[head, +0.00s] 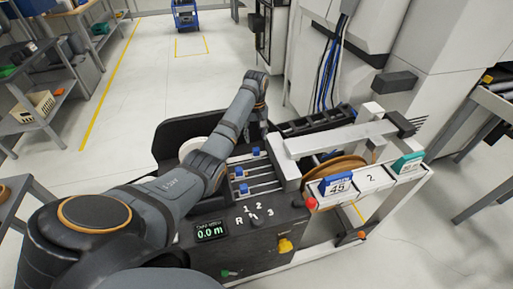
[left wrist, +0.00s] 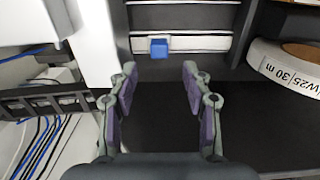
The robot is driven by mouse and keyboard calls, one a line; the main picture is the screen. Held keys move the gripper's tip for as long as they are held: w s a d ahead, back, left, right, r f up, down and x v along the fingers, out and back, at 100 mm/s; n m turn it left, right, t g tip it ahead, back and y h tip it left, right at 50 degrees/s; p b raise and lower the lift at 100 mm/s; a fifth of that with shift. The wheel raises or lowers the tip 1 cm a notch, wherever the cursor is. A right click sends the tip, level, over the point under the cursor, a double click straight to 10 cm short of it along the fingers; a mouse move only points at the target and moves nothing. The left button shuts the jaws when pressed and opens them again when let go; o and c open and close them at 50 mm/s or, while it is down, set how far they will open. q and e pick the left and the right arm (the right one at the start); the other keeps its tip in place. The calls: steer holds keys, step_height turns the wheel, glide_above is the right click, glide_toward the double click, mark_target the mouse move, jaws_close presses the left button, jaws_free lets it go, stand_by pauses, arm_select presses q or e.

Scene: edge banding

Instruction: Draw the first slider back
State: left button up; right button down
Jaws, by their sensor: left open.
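Three blue slider knobs sit on pale rails in the machine: a far one (head: 255,152), a middle one (head: 239,171) and a near one (head: 244,188). In the left wrist view one blue knob (left wrist: 158,48) shows on its rail, just beyond the fingertips and between their lines. My left gripper (left wrist: 159,75) is open and empty, its two fingers apart with dark surface between them. In the head view my left arm reaches across the machine, and its gripper (head: 264,125) is at the far side of the rails, partly hidden. My right gripper is not in view.
A control panel with a green display (head: 210,231) and a dial is at the front. A labelled white tape roll (left wrist: 290,68) lies right of the fingers. A white post (left wrist: 92,45) stands close on their left. A brown roll (head: 335,170) sits right of the rails.

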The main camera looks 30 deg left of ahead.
mark_target(256, 149)
arm_select(q)
step_height(256, 149, down, 8)
steer(key=shift+r, duration=0.25)
steer(key=shift+w, duration=0.1)
jaws_close()
